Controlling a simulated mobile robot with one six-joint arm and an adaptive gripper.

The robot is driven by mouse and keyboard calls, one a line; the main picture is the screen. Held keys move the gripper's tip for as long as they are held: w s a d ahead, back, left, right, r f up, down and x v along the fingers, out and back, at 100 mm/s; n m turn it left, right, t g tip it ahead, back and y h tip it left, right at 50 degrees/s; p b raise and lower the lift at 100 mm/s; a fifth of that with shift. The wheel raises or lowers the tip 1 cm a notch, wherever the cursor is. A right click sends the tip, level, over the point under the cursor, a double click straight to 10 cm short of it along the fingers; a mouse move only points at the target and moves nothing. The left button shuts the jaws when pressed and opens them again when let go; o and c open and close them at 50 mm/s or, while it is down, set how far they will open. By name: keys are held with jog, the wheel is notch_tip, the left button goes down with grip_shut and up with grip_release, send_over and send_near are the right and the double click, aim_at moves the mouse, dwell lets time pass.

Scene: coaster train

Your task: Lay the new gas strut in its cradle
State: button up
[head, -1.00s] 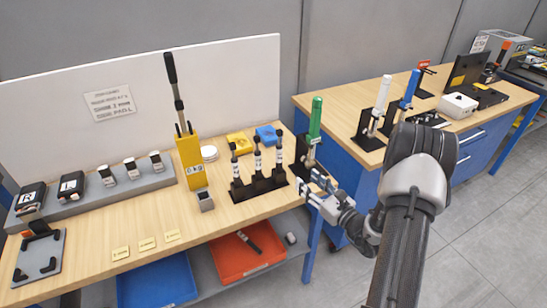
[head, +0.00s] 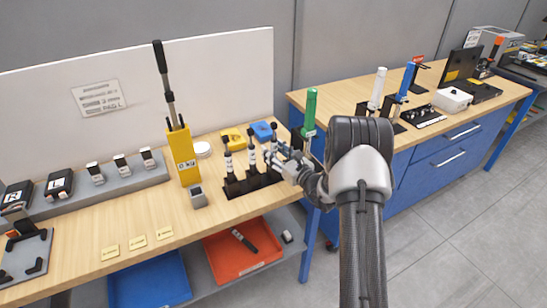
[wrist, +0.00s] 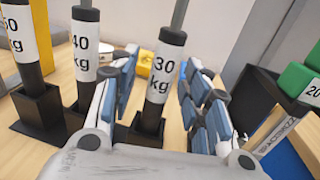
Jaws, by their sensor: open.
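Three dark gas struts with white weight labels stand upright in black holders (head: 252,184) on the wooden bench. In the wrist view the nearest reads 30 kg (wrist: 166,72), the middle one 40 kg (wrist: 87,42), and the left label (wrist: 15,30) is partly cut off. My gripper (wrist: 158,95) is open, its blue-padded fingers on either side of the 30 kg strut; I cannot tell whether they touch it. In the head view my gripper (head: 284,158) is at the rack's right end. A grey plate with black brackets (head: 22,262), which looks like the cradle, lies at far left.
A yellow block (head: 182,155) marked kg holds a tall rod. A red tray (head: 232,262) holding a dark strut and a blue tray (head: 150,285) sit below. The bench front is mostly clear.

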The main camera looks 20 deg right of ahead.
jog(key=shift+w, duration=0.35)
jog(key=shift+c, duration=0.3)
grip_shut()
jog(key=shift+r, duration=0.1)
